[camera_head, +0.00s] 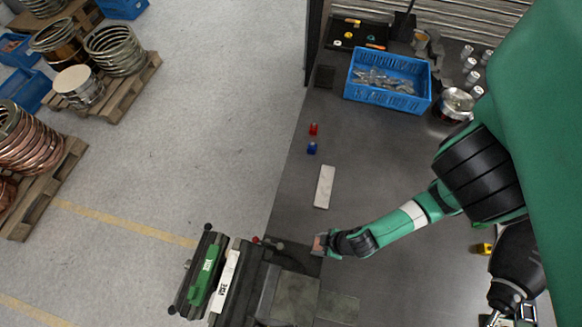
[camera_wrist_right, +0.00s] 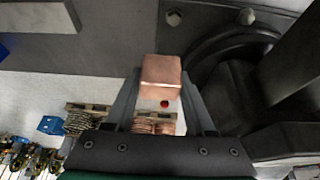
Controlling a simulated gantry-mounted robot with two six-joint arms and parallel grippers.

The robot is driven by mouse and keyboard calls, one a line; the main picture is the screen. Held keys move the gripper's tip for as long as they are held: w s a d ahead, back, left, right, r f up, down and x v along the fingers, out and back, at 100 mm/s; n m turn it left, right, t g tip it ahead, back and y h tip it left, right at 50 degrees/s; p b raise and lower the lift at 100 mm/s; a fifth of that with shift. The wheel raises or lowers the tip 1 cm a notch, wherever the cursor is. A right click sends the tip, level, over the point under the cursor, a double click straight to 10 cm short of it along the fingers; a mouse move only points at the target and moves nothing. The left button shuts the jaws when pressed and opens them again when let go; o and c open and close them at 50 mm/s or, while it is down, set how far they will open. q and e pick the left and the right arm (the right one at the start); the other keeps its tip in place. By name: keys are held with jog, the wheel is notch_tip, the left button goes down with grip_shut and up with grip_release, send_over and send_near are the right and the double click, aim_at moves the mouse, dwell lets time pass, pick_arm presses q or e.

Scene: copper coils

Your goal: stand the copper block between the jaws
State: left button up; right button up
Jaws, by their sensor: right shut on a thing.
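The copper block (camera_wrist_right: 161,76) is held between the two fingertips of my right gripper (camera_wrist_right: 160,92) in the right wrist view. In the head view, the small copper block (camera_head: 318,243) shows at the tip of the right gripper (camera_head: 325,244), which is shut on it. The dark vise (camera_head: 262,285) stands at the bottom, left of and below the block. The block is near the vise's upper right end. I cannot tell from these views whether it is over the jaw gap or its height above the bench.
A white bar (camera_head: 324,187), a red piece (camera_head: 314,129) and a blue piece (camera_head: 312,148) lie on the dark bench. A blue crate (camera_head: 427,103) of metal parts stands at the back. Pallets with coils (camera_head: 115,48) stand on the floor. The bench's middle is mostly clear.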

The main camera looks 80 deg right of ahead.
jog(key=shift+w+f+b, duration=0.15)
jog(key=shift+f+b, duration=0.05)
jog(key=shift+b, duration=0.15)
jog(key=w+d+f+b, duration=0.1)
jog(key=w+b, duration=0.1)
jog(key=b, duration=0.3)
send_near(288, 223)
jog(key=shift+w+a+f, duration=0.1)
jog(key=shift+w+f, duration=0.7)
jog(key=shift+w, duration=0.15)
jog(key=shift+w+f, duration=0.15)
jog(key=shift+w+d+f, duration=0.1)
jog(key=shift+d+f, duration=0.2)
jog(key=shift+f+b, duration=0.6)
jog(key=shift+f, duration=0.9)
